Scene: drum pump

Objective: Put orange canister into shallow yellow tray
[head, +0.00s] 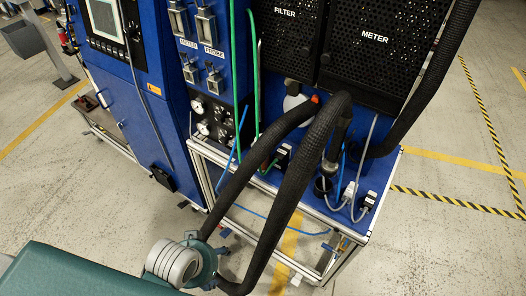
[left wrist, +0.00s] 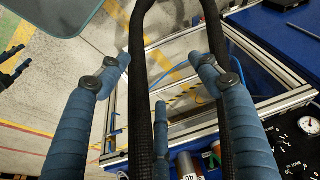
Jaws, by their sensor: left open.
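My left gripper (left wrist: 160,85) is open, its blue ribbed fingers spread wide in the left wrist view. Black sleeved hoses pass between its fingers in that picture; I see no object gripped. I cannot make out the orange canister for certain. A small cylinder with a brownish-orange top (left wrist: 187,166) shows at the bottom of the wrist view, partly hidden; I cannot tell if it is the canister. The shallow yellow tray is not visible. My right gripper cannot be made out clearly.
A blue machine (head: 165,110) with gauges and valves stands at the upper left. A blue bench on a metal frame (head: 385,185) carries black perforated boxes (head: 378,45). Black hoses (head: 290,190) loop in front of it. Open floor (head: 455,235) lies to the right.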

